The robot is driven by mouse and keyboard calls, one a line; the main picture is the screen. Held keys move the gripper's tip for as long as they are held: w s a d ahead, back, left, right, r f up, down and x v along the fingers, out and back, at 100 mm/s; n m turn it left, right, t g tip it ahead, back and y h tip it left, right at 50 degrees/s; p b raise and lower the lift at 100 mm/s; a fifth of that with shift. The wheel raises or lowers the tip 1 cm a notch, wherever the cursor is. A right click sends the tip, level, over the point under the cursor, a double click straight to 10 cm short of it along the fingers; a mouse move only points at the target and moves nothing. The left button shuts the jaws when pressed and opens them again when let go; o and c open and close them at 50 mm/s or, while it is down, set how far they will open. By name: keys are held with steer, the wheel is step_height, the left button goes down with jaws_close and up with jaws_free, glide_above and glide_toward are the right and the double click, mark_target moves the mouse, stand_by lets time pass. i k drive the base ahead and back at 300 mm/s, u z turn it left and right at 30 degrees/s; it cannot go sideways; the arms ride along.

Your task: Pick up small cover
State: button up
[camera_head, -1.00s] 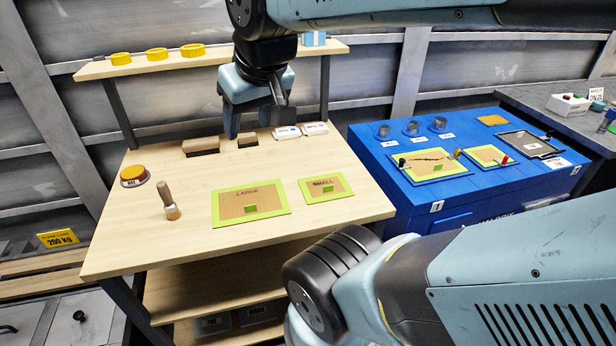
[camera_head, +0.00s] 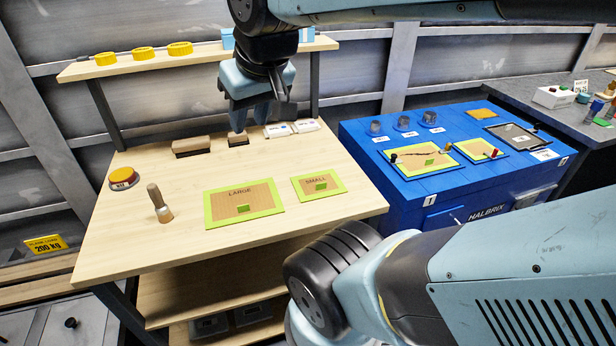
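A small pad (camera_head: 333,191) marked SMALL, with a lime-green border and a green square, lies flat at the right of the wooden table. A smaller lime-bordered panel (camera_head: 478,150) lies on the blue bench, with a red-ended piece at its right. I cannot tell from the picture which of these is the small cover. My gripper (camera_head: 252,122) hangs fingers down over the back of the wooden table, near a small brown block (camera_head: 238,139). Its fingers look apart with nothing between them. It is well away from both the pad and the panel.
The wooden table (camera_head: 120,235) also holds a LARGE pad (camera_head: 222,209), a wooden-handled tool (camera_head: 160,204), an orange button (camera_head: 122,178) and white boxes (camera_head: 278,130). The blue bench (camera_head: 405,185) holds a larger panel (camera_head: 425,157), several grey cylinders and a dark-framed tray (camera_head: 515,137).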

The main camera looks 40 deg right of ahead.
mark_target(312, 187)
steer(key=z, duration=0.3)
steer(key=i, duration=0.15)
steer(key=z, duration=2.7)
steer(key=k, duration=1.45)
steer(key=u, duration=0.15)
steer(key=i, duration=0.95)
steer(key=u, duration=0.1)
